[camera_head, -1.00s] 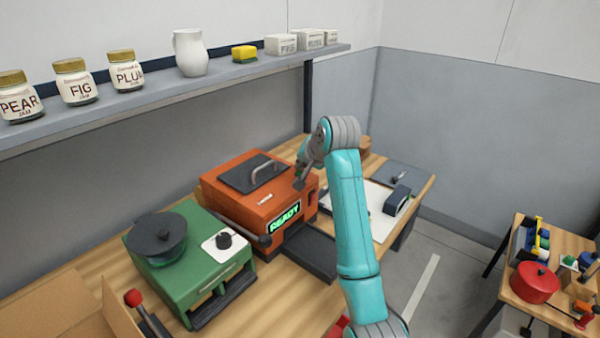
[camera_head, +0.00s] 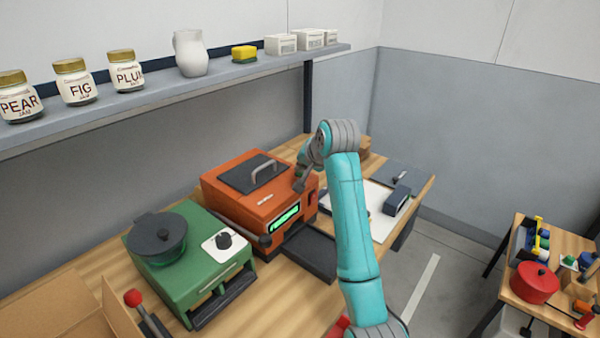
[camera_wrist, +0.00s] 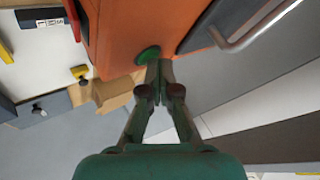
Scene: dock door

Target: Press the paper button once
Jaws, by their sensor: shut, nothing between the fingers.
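The orange machine (camera_head: 245,196) stands on the wooden bench, with a dark lid and handle on top and a lit green display (camera_head: 285,218) on its front. In the wrist view, a round green button (camera_wrist: 148,54) sits on the orange machine's surface. No label on it can be read. My gripper (camera_wrist: 158,66) is shut and empty, its fingertips at the button's edge; I cannot tell whether they touch it. In the head view my gripper (camera_head: 299,185) is at the machine's upper right front corner, and the button is hidden.
A green machine (camera_head: 190,264) with a black knob stands at left, near an open cardboard box (camera_head: 60,310). A dark tray (camera_head: 308,254) lies before the orange machine. A white board and a dark stapler-like block (camera_head: 397,201) lie to the right. A shelf with jars runs above.

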